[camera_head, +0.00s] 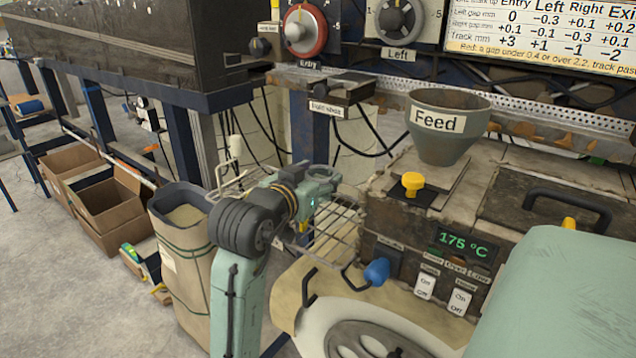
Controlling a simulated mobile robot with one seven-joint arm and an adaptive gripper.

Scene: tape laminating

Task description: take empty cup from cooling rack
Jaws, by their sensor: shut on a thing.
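The wire cooling rack (338,228) stands left of the rusty machine, partly hidden behind my arm. My gripper (303,226) is at the left part of the rack, pointing down, small and mostly covered by my own wrist. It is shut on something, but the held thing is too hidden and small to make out. I cannot clearly pick out the empty cup in this view. I cannot tell whether the held thing touches the rack.
A grey funnel marked Feed (446,130) and a yellow knob (412,184) sit on the machine right of the rack. A blue-ended handle (376,272) juts out front. A tall sack (180,255) stands left of my arm; open cardboard boxes (105,205) lie farther left.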

